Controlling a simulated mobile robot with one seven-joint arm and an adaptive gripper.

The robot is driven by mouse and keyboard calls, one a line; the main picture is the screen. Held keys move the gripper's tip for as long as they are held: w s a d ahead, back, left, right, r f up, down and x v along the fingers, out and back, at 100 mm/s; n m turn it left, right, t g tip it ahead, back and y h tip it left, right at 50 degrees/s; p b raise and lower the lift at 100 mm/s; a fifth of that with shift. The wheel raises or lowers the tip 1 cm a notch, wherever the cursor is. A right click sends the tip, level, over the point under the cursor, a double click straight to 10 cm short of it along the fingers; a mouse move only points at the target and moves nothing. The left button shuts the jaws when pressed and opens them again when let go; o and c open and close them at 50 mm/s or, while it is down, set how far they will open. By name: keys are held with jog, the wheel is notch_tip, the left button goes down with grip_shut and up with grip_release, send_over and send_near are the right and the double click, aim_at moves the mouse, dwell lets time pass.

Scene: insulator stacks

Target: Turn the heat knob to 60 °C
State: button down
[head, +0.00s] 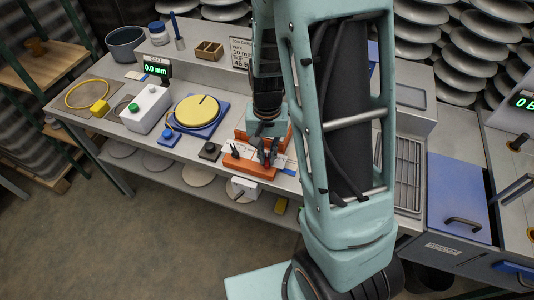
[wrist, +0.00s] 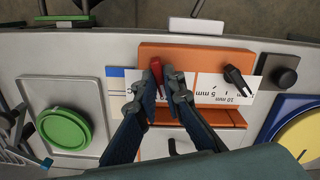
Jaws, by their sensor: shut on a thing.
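A red pointer-shaped knob (wrist: 156,69) stands on the orange press (wrist: 190,54) in the wrist view. It rises beside a scale strip with a blue end and a partly covered "C" mark, so it looks like the heat knob. My gripper (wrist: 162,74) has its two dark fingers closed around the knob, one on each side. The fingers hide most of the heat scale, so I cannot read the setting. A black pointer knob (wrist: 237,80) stands beside the 5 and 10 mm marks. In the head view my gripper (head: 267,156) is over the orange press (head: 250,168).
A round black knob (wrist: 286,78) and the yellow disc (wrist: 305,135) on its blue base are beside the press. A green disc (wrist: 64,129) is on the other side. A white switch box (wrist: 196,26) is at the bench edge. My arm covers the bench right of the press.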

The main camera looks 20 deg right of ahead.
aim_at(267, 158)
jog(key=shift+m+p, duration=0.4)
jog(key=shift+m, duration=1.2)
jog(key=c, duration=2)
grip_release()
jog(key=shift+c, duration=0.2)
notch_tip(267, 158, up, 12)
jog(key=shift+w, duration=0.1)
